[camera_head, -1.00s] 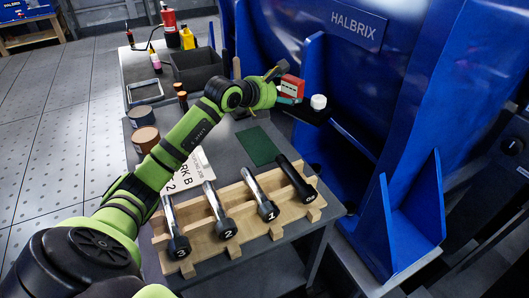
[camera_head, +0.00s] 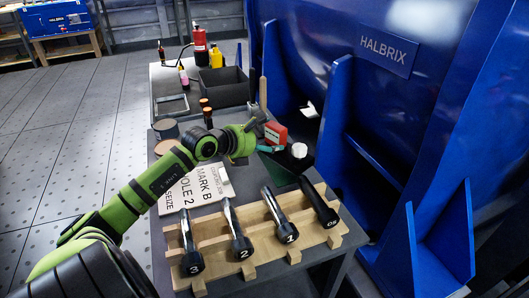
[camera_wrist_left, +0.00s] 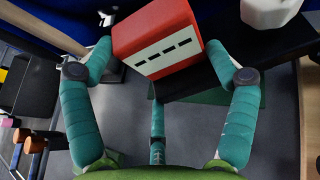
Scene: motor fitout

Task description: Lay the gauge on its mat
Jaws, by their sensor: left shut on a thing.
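The gauge, a red box (camera_head: 275,133) with a white slotted face, sits between the teal fingers of my left gripper (camera_head: 263,142). In the left wrist view the fingers (camera_wrist_left: 160,52) are on either side of the red box (camera_wrist_left: 150,28). A dark plate with a white knob (camera_head: 299,150) extends beside the box and appears joined to it. The gauge is held above the table. The green mat (camera_head: 280,176) lies below it, mostly hidden in the head view; part of it (camera_wrist_left: 225,97) shows under the dark plate in the left wrist view. My right gripper is out of view.
A wooden rack (camera_head: 262,240) with several numbered dark-ended tools stands at the front. A white lettered sign (camera_head: 195,190) lies left of the mat. A large blue machine (camera_head: 400,110) bounds the right.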

